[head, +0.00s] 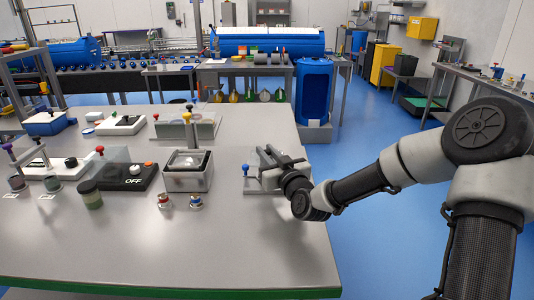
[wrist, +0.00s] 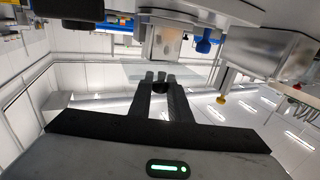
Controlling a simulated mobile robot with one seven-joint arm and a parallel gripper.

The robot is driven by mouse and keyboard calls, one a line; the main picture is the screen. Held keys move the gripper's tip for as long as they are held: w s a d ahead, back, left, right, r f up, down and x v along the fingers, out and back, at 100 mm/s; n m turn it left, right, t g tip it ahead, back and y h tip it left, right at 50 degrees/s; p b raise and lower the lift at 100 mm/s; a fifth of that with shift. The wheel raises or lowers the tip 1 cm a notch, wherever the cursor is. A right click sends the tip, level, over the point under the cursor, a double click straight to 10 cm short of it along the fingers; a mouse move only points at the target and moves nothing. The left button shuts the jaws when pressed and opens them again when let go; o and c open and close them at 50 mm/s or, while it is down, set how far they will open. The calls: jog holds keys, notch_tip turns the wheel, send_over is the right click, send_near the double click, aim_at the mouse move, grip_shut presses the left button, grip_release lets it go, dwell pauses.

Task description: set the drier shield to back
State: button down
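A low station with a clear plate (head: 252,186) and a blue-knobbed post (head: 245,170) stands near the right edge of the grey table. No label shows, so I cannot tell whether this clear plate is the drier shield. My gripper (head: 265,160) is at this station, just right of the blue knob, and hides part of it. In the wrist view, the fingertips (wrist: 161,78) are close together with a small dark round piece between them. Whether they grip it is unclear. A pale clear panel (wrist: 197,70) shows behind them, and the blue knob (wrist: 203,46) is outside the fingers.
An open clear-walled box (head: 187,170) stands left of my gripper. The table's front right is clear.

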jog(key=shift+w+b, duration=0.9)
jog(key=shift+w, duration=1.6)
jog(key=c, duration=1.7)
grip_release()
jog(key=shift+o, duration=0.2)
jog(key=shift+s, duration=0.15)
jog(key=p+v, duration=0.1)
jog(key=v, duration=1.6)
jog(key=shift+p, duration=0.35)
